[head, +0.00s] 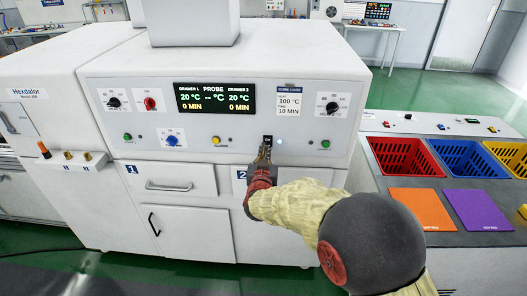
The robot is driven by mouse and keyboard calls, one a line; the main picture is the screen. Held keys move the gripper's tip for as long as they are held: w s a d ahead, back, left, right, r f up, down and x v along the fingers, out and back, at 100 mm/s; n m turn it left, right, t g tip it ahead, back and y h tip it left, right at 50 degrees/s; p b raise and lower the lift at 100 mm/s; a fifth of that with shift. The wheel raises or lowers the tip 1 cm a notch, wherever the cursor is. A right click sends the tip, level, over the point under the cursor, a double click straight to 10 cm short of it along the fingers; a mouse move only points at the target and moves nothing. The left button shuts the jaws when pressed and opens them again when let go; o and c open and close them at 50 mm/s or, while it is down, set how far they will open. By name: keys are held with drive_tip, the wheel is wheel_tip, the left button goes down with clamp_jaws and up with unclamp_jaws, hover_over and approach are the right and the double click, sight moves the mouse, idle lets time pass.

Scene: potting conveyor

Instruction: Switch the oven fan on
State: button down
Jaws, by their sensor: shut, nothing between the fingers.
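The white oven (230,75) stands ahead of me with a sloping control panel. A small black rocker-like switch (268,139) sits low on the panel, right of centre. My gripper (264,152) is shut and empty, its tips at or just in front of this switch; I cannot tell whether they touch. The tips partly cover the switch, so its position is unclear, and its label is not readable. A small pale light or button (279,142) is just right of it. The display (214,98) shows 20 °C and 0 min for both chambers.
Drawers (170,180) are below. At right, a grey table (372,150) holds coloured bins (403,157) and mats (421,209).

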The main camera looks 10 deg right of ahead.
drive_tip(key=p+v, duration=0.1)
drive_tip(key=v, duration=0.8)
drive_tip(key=shift+p, duration=0.4)
